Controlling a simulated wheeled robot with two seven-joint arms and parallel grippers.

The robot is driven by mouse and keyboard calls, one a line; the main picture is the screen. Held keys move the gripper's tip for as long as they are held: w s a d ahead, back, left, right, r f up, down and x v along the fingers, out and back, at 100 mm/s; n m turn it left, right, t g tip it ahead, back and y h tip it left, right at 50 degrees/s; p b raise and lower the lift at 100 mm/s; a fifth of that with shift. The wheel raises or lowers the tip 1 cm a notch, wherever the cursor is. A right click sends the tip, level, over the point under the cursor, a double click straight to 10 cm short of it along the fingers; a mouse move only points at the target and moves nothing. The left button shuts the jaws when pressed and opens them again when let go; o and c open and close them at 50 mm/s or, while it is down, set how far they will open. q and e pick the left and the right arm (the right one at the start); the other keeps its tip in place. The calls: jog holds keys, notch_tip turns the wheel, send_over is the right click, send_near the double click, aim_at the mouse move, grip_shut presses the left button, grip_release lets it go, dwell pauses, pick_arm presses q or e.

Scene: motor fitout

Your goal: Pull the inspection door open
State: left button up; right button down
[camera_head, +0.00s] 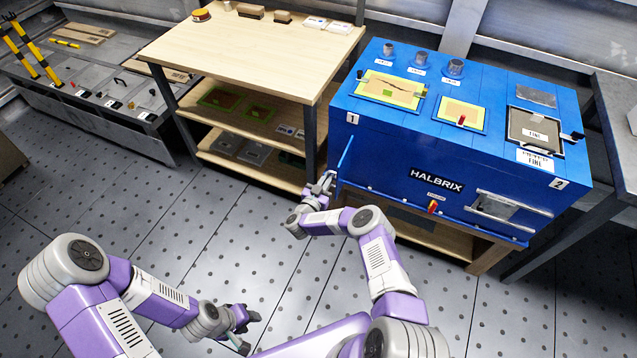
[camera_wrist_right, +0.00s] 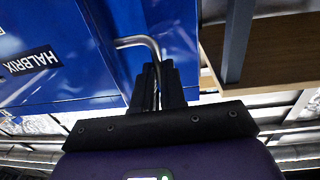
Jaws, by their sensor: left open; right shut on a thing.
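The blue HALBRIX cabinet (camera_head: 385,160) stands at the right in the head view, its nameplate on the front. A thin blue edge (camera_head: 346,156) stands out at the front's left end; I cannot tell how far the inspection door is open. My right gripper (camera_head: 328,182) is at this end. In the right wrist view, its dark fingers (camera_wrist_right: 156,85) are shut on a bent grey metal handle (camera_wrist_right: 140,41) beside the blue panel (camera_wrist_right: 95,60). The fingers hide part of the handle. My left gripper (camera_head: 248,331) is open and empty over the floor, well away from the cabinet.
A wooden shelf table (camera_head: 250,45) stands just left of the cabinet, close to my right gripper. A grey bench (camera_head: 120,85) is at the far left. A red-yellow switch (camera_head: 433,206) and a metal bracket (camera_head: 510,208) are on the cabinet front. The floor before it is clear.

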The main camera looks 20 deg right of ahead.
jog(key=shift+w+d+r, duration=0.1)
dwell(0.3)
jog(key=c, duration=1.2)
grip_release()
jog(key=p+v, duration=0.2)
jog(key=v, duration=0.5)
jog(key=shift+a+p, duration=0.3)
